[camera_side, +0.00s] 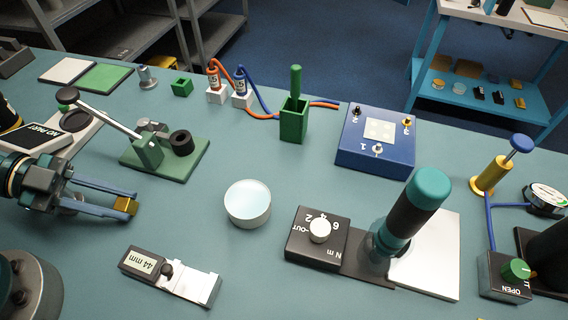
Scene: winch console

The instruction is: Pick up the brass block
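The brass block (125,205) is a small gold-coloured piece at the left of the side view. My gripper (127,206) comes in from the left edge, with two long blue-grey fingers pointing right. The block sits between the fingertips and fills the gap, with one finger on each side of it, so the gripper looks shut on it. Whether the block touches the bench or is held above it cannot be told from this view. The lower finger hides part of its near side.
A green stand with a lever (150,151) is just behind my gripper. A caliper-like gauge (170,275) lies in front, and a round pale tin (248,204) stands to the right. A black dial box (317,236) is farther right. Bench between block and tin is clear.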

